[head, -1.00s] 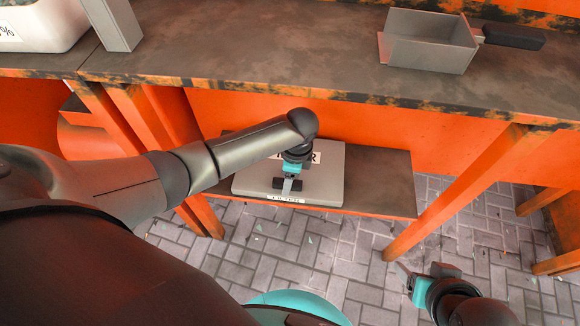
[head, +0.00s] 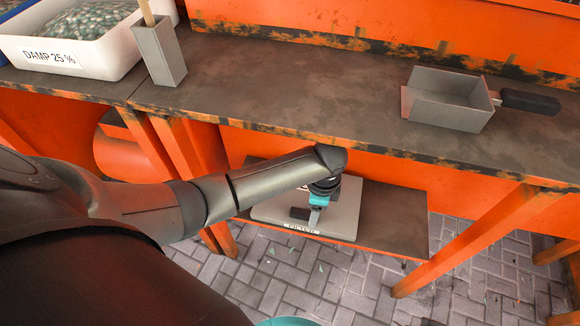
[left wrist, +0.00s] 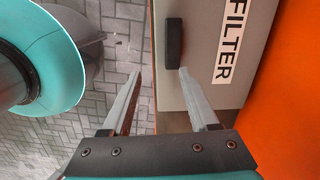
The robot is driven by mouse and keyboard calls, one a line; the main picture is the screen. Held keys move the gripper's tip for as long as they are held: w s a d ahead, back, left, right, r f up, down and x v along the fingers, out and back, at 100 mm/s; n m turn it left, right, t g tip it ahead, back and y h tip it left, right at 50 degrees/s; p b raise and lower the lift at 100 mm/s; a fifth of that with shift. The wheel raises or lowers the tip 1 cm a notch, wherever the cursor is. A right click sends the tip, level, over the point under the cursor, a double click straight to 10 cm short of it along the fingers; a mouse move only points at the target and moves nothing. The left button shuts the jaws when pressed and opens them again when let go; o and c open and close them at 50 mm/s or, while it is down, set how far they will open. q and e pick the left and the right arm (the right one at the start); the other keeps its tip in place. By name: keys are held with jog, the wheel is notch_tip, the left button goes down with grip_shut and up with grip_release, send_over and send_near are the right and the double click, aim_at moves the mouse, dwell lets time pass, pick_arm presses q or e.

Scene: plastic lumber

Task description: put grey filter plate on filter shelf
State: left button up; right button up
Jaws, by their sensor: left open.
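The grey filter plate (head: 345,205) lies flat on the low filter shelf (head: 398,220) under the bench. It has a black handle near its front edge, and a FILTER label shows at the front. In the left wrist view the plate (left wrist: 205,85) shows the black handle (left wrist: 174,43) and a large FILTER label. My left gripper (head: 314,220) is over the front part of the plate, close to the handle. In the left wrist view the left gripper (left wrist: 160,72) is open and empty, with one finger over the plate and the other past its edge. My right gripper is out of view.
On the bench (head: 300,100) stand a grey scoop box (head: 450,100) with a black handle, a tall grey holder (head: 160,52) and a white DAMP 25% tub (head: 100,55). Orange legs (head: 460,240) flank the shelf. The shelf's right part is bare.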

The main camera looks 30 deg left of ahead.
pick_arm(q)
jog(key=s+d+f+n+t+h, duration=0.2)
jog(key=s+d+n, duration=0.35)
jog(key=s, duration=0.25)
jog(key=s+a+n+t+y, duration=0.1)
jog(key=s+a+n, duration=0.5)
jog(key=a, duration=0.1)
jog(key=shift+s+r+t, duration=0.25)
jog(key=shift+r+t, duration=0.05)
jog(key=shift+r, duration=0.1)
jog(key=shift+n, duration=0.25)
jog(key=shift+c, duration=0.4)
